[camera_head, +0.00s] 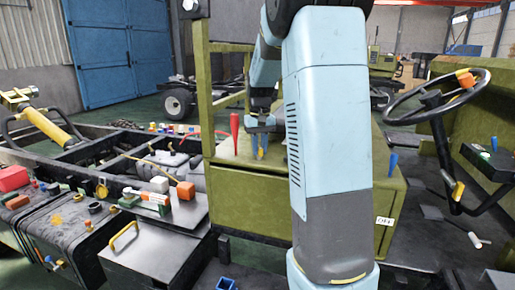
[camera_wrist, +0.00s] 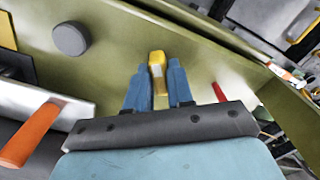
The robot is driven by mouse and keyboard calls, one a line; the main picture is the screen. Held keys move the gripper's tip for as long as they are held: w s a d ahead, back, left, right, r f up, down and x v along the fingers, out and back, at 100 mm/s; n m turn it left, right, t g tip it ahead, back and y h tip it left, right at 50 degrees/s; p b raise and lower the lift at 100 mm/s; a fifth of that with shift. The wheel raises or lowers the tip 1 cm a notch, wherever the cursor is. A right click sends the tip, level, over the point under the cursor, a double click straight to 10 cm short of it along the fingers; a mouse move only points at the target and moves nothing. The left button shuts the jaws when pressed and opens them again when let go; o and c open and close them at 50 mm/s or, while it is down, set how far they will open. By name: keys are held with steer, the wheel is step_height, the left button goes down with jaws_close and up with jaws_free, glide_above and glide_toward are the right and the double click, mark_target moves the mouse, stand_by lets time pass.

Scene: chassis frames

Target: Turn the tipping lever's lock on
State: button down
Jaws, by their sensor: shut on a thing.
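My gripper (camera_head: 259,146) is low over the olive-green box beside the seat area, pointing down. In the wrist view its two blue fingers (camera_wrist: 157,78) are shut around a small yellow piece (camera_wrist: 157,60), whose top shows between the fingertips. Yellow also shows between the fingers in the head view. I cannot tell whether this piece is the tipping lever or its lock, nor which way the lock is set. A red lever (camera_head: 234,133) stands upright just left of my gripper; red also shows at the right in the wrist view (camera_wrist: 218,92).
An orange handle (camera_wrist: 30,135) and a round grey knob (camera_wrist: 70,39) are near my gripper in the wrist view. A blue knob (camera_head: 393,163) and the steering wheel (camera_head: 436,96) are at the right. An olive post (camera_head: 204,90) rises left of my arm.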

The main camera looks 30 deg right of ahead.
steer(key=m, duration=0.6)
steer(key=shift+m, duration=0.4)
stand_by(0.3)
steer(key=c, duration=1.1)
jaws_free()
steer(key=shift+r, duration=0.1)
step_height(320, 180, up, 14)
steer(key=shift+f, duration=0.25)
